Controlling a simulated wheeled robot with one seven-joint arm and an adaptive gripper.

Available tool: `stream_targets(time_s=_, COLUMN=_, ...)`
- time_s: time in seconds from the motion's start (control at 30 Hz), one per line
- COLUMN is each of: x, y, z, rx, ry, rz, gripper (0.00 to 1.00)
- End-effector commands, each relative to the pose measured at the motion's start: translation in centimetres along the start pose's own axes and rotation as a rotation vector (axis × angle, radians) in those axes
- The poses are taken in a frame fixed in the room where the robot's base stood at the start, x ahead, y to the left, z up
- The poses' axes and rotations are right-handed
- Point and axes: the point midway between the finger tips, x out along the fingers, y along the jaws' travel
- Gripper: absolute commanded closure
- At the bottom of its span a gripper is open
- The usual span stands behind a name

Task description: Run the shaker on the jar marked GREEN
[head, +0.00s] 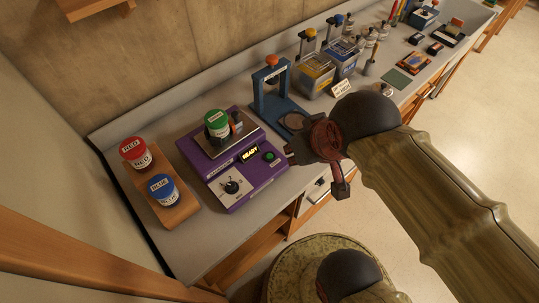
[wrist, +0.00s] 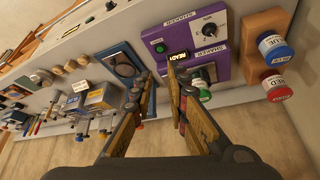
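The purple shaker (head: 237,196) stands on the bench, with a lit READY display (head: 250,154), a green button (head: 269,157) and a dial knob (head: 232,187). The GREEN jar (head: 217,122), white with a green lid, stands on the shaker's top plate beside a dark clamp part. In the wrist view the GREEN jar (wrist: 201,90) is partly hidden by a finger, and the green button (wrist: 160,47) shows just beyond the fingertips. My gripper (head: 315,168) is above the bench, right of the shaker and apart from it. Its fingers (wrist: 160,72) are parted with nothing between them.
The RED jar (head: 134,152) and BLUE jar (head: 163,189) stand on a wooden board (head: 178,213) left of the shaker. A blue press (head: 268,95) stands behind my gripper. Clear containers (head: 317,74) and small tools line the bench farther right.

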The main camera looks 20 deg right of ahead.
Motion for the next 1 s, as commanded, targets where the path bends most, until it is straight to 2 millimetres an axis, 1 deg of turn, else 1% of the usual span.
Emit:
stream_targets(time_s=0.03, x=0.00, y=0.00, z=0.00, rx=0.000, ry=0.000, rz=0.000, gripper=0.89)
stream_targets(time_s=0.23, x=0.00, y=0.00, z=0.00, rx=0.000, ry=0.000, rz=0.000, gripper=1.00)
stream_targets(time_s=1.0, x=0.00, y=0.00, z=0.00, rx=0.000, ry=0.000, rz=0.000, gripper=1.00)
